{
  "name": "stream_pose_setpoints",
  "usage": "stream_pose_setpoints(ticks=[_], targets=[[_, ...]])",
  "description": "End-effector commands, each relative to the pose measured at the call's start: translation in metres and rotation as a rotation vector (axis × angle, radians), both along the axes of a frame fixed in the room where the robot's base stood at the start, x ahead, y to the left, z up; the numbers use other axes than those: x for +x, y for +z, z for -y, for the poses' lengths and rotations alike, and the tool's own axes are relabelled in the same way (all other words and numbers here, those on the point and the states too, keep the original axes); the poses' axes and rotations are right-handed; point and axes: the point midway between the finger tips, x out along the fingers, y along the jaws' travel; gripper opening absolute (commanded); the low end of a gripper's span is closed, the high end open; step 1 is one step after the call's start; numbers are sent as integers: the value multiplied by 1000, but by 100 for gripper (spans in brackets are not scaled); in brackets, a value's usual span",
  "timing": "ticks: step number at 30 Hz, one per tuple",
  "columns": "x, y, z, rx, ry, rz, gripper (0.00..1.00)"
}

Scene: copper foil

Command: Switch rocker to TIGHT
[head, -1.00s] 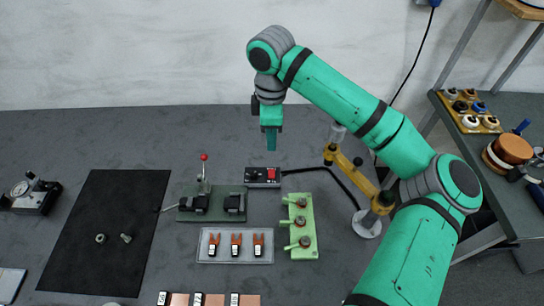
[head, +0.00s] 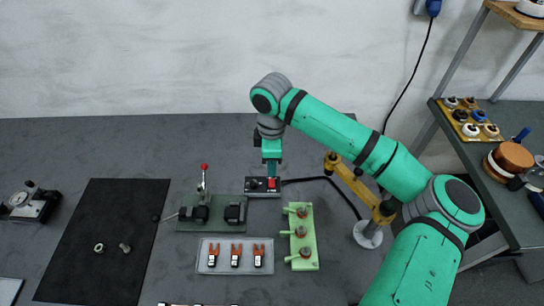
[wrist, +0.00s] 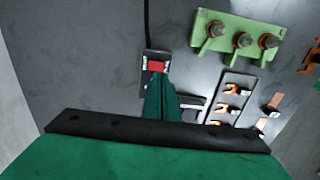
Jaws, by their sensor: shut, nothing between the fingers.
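The switch box (head: 254,188) is a small dark box with a light front edge and a red rocker, standing behind the clear tray. The red rocker (head: 271,184) shows just below my gripper (head: 271,172) in the head view. In the wrist view the red rocker (wrist: 156,66) lies right at the tip of my shut gripper (wrist: 160,78), with small white labels on either side that are too small to read. My gripper points down and holds nothing. I cannot tell whether the fingertips touch the rocker. The fingers hide the near part of the box.
A green block with several knobs (head: 301,237) stands right of the clear tray (head: 213,266) with orange forks. A grey-green fixture with a red-topped lever (head: 204,180) is left of the box. A yellow arm stand (head: 352,178) is at right. A black mat (head: 110,220) lies left.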

Motion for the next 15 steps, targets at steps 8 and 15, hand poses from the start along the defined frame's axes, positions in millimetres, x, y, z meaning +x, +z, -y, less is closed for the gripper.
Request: stream_pose_setpoints(ticks=[8, 15], targets=[[0, -45, 1, -1, -2, -1, 0], [0, -60, 1, 1, -3, 0, 0]])
